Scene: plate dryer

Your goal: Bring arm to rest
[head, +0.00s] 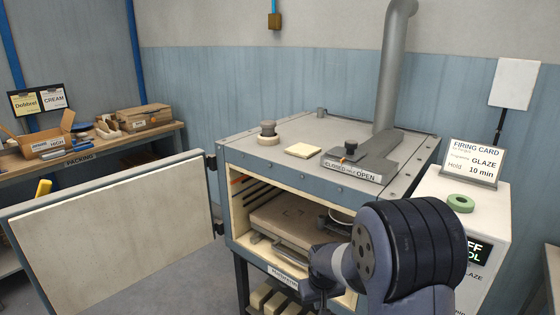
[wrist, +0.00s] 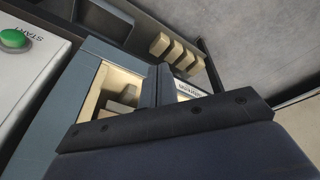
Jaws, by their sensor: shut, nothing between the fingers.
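My arm shows at the lower right in the head view, in front of the open kiln (head: 330,160). My gripper (wrist: 160,72) is shut and empty in the wrist view, with its dark fingers together by the kiln's front opening. In the head view most of it is hidden behind my arm's dark joint. The kiln door (head: 115,230) stands swung wide open to the left. Inside the kiln, a pale shelf slab (head: 290,222) lies in the chamber, and a round pale piece behind it is partly covered by my arm.
A control box (head: 487,222) with a green ring (head: 460,203) and a firing card (head: 473,162) stands at the right. Its green START button (wrist: 14,40) shows in the wrist view. A packing bench (head: 90,150) stands at the left. Pale blocks (wrist: 175,52) lie below the kiln.

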